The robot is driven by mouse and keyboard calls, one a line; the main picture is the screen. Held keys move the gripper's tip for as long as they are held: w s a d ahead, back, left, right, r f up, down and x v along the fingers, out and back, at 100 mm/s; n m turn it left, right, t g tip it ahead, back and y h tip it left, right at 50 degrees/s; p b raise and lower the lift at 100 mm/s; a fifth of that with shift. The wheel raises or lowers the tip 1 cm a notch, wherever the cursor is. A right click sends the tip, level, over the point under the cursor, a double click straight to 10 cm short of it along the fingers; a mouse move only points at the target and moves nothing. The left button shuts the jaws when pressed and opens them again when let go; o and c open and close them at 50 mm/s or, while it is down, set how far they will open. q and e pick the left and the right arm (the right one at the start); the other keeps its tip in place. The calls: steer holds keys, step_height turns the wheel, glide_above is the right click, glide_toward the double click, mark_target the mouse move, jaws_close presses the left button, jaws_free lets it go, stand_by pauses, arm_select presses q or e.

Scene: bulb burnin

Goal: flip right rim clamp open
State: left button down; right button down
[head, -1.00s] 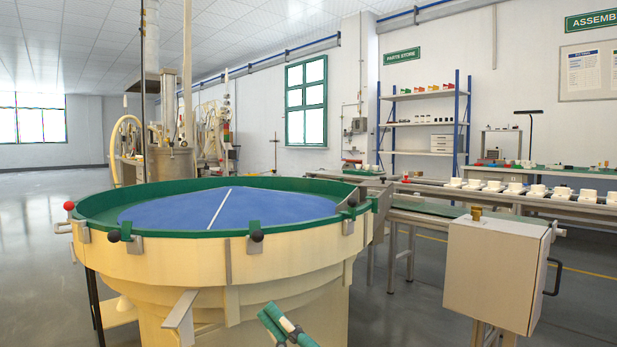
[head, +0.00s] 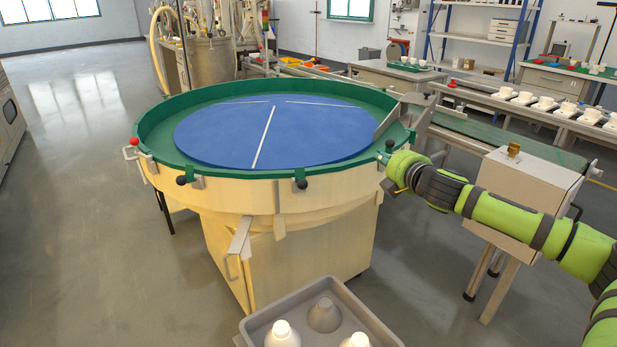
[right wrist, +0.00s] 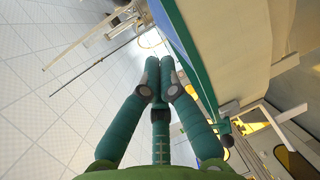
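The round bowl (head: 200,208) has a green rim with several small clamps and a blue disc inside. The right rim clamp (head: 390,145) has a dark knob and sits on the bowl's right side, next to my right gripper. My right gripper (head: 383,158) is at the outer side of the rim, just below that knob; I cannot tell whether it touches. In the right wrist view its teal fingers (right wrist: 160,68) are together with nothing seen between them. A dark clamp knob (right wrist: 224,140) shows there beside the right finger. My left gripper is out of view.
A white box on legs (head: 520,205) stands right of the bowl, under my right arm. A metal chute (head: 405,115) and conveyor (head: 500,140) adjoin the rim. A grey tray (head: 372,318) with white bulbs is at the front. Floor at left is clear.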

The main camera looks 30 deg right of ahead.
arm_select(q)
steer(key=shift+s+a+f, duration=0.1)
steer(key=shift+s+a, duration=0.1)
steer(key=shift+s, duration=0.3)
arm_select(e)
steer(key=shift+d+r, duration=0.2)
steer(key=shift+d, duration=0.05)
steer(key=shift+w, duration=0.1)
steer(key=p+x, duration=0.2)
steer(key=x, duration=0.8)
steer(key=shift+d, duration=0.1)
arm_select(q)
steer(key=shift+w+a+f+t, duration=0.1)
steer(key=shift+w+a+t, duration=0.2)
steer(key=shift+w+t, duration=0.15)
arm_select(e)
steer(key=s, duration=0.1)
steer(key=s+d, duration=0.2)
steer(key=shift+s+d+r, duration=0.15)
steer(key=shift+r, duration=0.15)
